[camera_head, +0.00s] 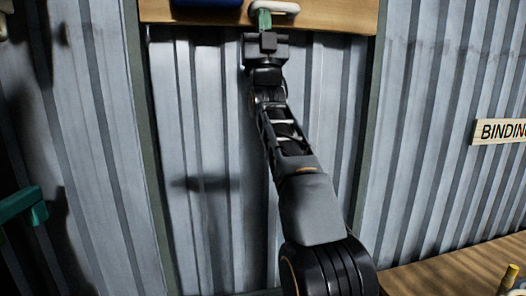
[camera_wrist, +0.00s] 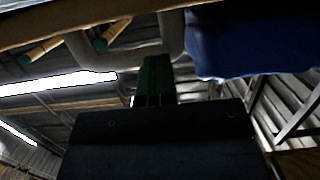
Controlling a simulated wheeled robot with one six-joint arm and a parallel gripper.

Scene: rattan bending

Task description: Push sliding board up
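The sliding board appears to be the wooden board (camera_head: 330,19) at the top edge of the head view, between two dark upright rails; only its lower part shows. In the wrist view, a brown edge (camera_wrist: 60,15) crosses the top. My gripper (camera_head: 263,18) has green fingers and reaches up in front of the board, beside a white rounded piece. In the wrist view, the fingers (camera_wrist: 154,80) are dark and close together, with nothing clearly between them. Their tips are near a beige tube-like piece, and I cannot tell whether they touch.
A blue object (camera_head: 207,3) is at the board's upper left; blue also fills the wrist view's right (camera_wrist: 250,45). A "BINDING" sign (camera_head: 499,131) hangs on the corrugated wall. A wooden table (camera_head: 455,270) is at lower right. A green piece (camera_head: 22,205) is at left.

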